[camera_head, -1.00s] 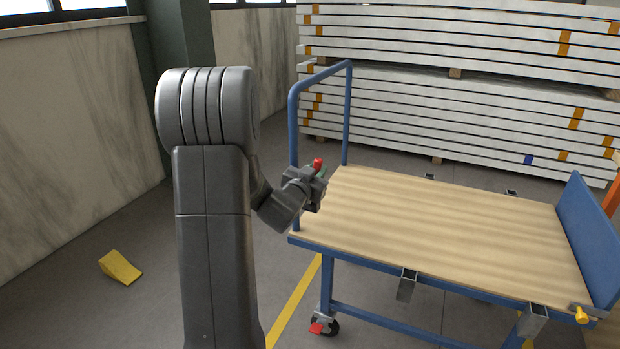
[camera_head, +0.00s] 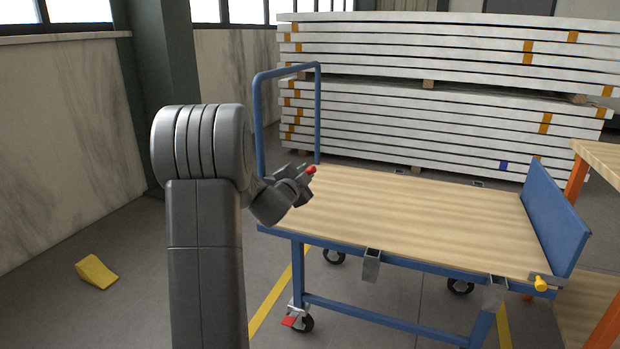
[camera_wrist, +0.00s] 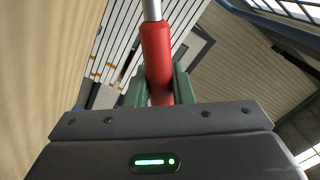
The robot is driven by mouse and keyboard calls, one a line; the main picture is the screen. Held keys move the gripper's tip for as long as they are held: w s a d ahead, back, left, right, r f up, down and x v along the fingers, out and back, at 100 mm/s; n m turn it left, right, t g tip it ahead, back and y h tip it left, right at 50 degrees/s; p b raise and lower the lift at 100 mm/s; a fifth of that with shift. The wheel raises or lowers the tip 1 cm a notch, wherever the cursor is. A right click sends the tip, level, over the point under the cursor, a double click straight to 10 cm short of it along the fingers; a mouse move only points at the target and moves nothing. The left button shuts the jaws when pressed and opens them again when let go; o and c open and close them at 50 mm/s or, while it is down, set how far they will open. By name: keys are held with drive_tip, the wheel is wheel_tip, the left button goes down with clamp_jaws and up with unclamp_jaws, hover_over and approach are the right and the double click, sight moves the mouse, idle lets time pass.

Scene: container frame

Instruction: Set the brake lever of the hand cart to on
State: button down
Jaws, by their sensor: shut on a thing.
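The hand cart (camera_head: 410,215) has a wooden deck, a blue frame and a blue push bar at its left end. My gripper (camera_head: 301,174) is at the deck's left end, near the push bar. It is shut on a red grip (camera_head: 311,169), which looks like the brake lever's handle. In the wrist view the red grip (camera_wrist: 157,55) sits between the green fingers, with a metal rod (camera_wrist: 152,9) running out at the top. The lever's mount is hidden or out of view, so its on or off position cannot be told.
A yellow wedge (camera_head: 97,272) lies on the floor at left. A red pedal (camera_head: 289,321) is on the near-left caster. A yellow knob (camera_head: 541,284) is at the cart's right end. Stacked white panels (camera_head: 440,110) stand behind; a wooden workbench (camera_head: 603,160) is at right.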

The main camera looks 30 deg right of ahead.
drive_tip(key=shift+s+d+f+m, duration=0.1)
drive_tip(key=shift+s+f+m, duration=0.05)
drive_tip(key=shift+f+m, duration=0.15)
drive_tip(key=c, duration=1.3)
unclamp_jaws()
drive_tip(key=shift+r, duration=0.1)
drive_tip(key=p+v, duration=0.2)
drive_tip(key=v, duration=1.1)
drive_tip(key=shift+s+a, duration=0.25)
drive_tip(key=shift+a, duration=0.1)
